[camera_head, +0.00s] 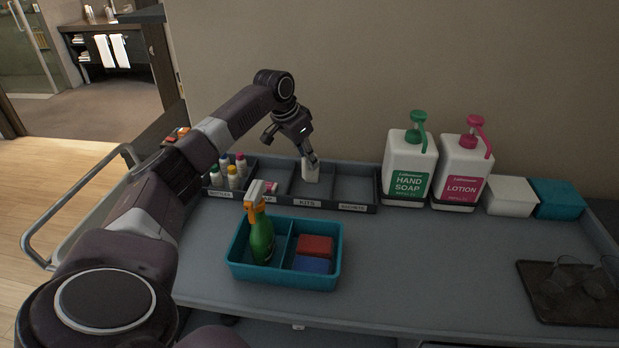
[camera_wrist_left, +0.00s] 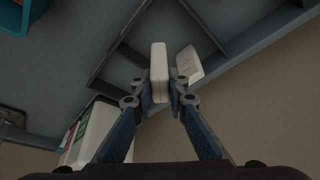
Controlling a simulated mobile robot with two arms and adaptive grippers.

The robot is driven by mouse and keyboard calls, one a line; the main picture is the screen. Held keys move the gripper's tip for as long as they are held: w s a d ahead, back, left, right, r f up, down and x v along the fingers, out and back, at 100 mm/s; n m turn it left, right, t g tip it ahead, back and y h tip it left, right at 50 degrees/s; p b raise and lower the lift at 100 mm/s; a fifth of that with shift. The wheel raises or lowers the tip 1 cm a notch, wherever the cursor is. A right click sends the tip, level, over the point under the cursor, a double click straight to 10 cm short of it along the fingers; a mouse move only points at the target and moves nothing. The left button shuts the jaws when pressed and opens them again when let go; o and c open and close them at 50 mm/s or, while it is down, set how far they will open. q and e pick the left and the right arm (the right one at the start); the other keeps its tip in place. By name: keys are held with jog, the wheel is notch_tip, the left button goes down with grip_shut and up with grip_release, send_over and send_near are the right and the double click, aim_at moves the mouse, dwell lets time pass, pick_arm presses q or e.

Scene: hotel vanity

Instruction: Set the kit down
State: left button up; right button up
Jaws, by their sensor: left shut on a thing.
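My left gripper (camera_head: 311,160) is over the compartment labelled KITS in the grey divided organizer (camera_head: 345,206) at the back of the counter. It is shut on a small white kit (camera_head: 310,174). In the left wrist view the held kit (camera_wrist_left: 159,72) stands edge-on between the fingertips (camera_wrist_left: 160,97). A second white piece (camera_wrist_left: 188,63) shows just to the right of it, beside a divider. Whether the held kit touches the compartment floor I cannot tell. My right gripper is not in view.
Small bottles (camera_head: 233,175) with coloured caps fill the left compartment. A teal caddy (camera_head: 285,281) with a green spray bottle (camera_head: 260,238) and sponges stands in front. Hand soap (camera_head: 408,168) and lotion (camera_head: 461,172) pumps stand to the right. The counter's middle right is clear.

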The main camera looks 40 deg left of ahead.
aim_at(308, 178)
pick_arm(q)
notch_tip(308, 178, down, 3)
jog(key=shift+d+f, duration=0.1)
jog(key=shift+f, duration=0.05)
notch_tip(308, 178, down, 3)
jog(key=shift+f+p, duration=0.2)
jog(key=shift+p, duration=0.55)
jog(key=shift+f, duration=0.5)
jog(key=shift+f, duration=0.2)
jog(key=o, duration=0.7)
jog(key=shift+o, duration=0.2)
jog(key=shift+r, duration=0.1)
